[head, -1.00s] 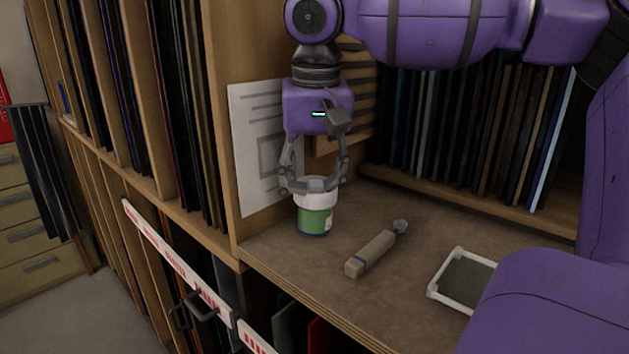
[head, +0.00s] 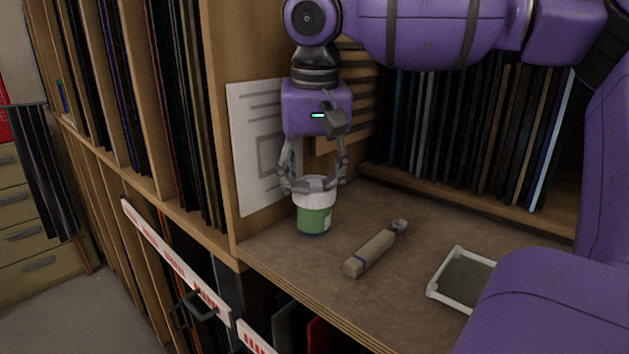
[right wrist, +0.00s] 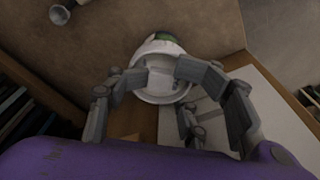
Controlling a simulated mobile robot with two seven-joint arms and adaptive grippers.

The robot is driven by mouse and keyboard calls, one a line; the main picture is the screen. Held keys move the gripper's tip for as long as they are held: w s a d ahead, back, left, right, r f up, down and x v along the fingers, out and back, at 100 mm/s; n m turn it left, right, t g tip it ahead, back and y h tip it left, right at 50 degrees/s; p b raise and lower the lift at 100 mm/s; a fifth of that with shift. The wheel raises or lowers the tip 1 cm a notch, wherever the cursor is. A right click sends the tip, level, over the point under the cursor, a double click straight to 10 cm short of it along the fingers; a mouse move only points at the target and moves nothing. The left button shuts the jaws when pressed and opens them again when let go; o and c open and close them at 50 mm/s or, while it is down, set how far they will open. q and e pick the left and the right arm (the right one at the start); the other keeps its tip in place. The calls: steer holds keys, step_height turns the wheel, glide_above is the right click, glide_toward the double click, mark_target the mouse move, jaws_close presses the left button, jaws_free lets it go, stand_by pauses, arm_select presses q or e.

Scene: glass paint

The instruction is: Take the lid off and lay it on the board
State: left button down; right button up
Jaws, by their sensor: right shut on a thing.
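A jar (head: 313,220) with a green body and a white lid (head: 314,196) stands upright on the wooden counter. My right gripper (head: 313,186) comes down from above, shut on the white lid with a finger at each side. In the right wrist view the lid (right wrist: 158,82) sits between the fingertips, with a little green beyond it. I cannot tell whether the lid is apart from the jar. A small grey board (head: 466,281) with a raised white rim lies on the counter at right, empty. My left gripper is not in view.
A beige-handled tool (head: 370,252) lies between the jar and the white-rimmed board. A wooden upright and a paper sheet (head: 256,150) are close left of the jar. Glass sheets (head: 465,135) stand in racks behind. The counter's front edge (head: 310,310) is near.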

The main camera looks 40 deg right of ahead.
steer(key=shift+f, duration=0.35)
steer(key=shift+a+n, duration=0.1)
steer(key=shift+n, duration=0.8)
steer(key=n, duration=0.2)
steer(key=shift+n+y, duration=0.3)
steer(key=shift+y, duration=0.1)
steer(key=shift+n, duration=0.4)
steer(key=n, duration=0.3)
steer(key=shift+y, duration=0.3)
steer(key=shift+n, duration=1)
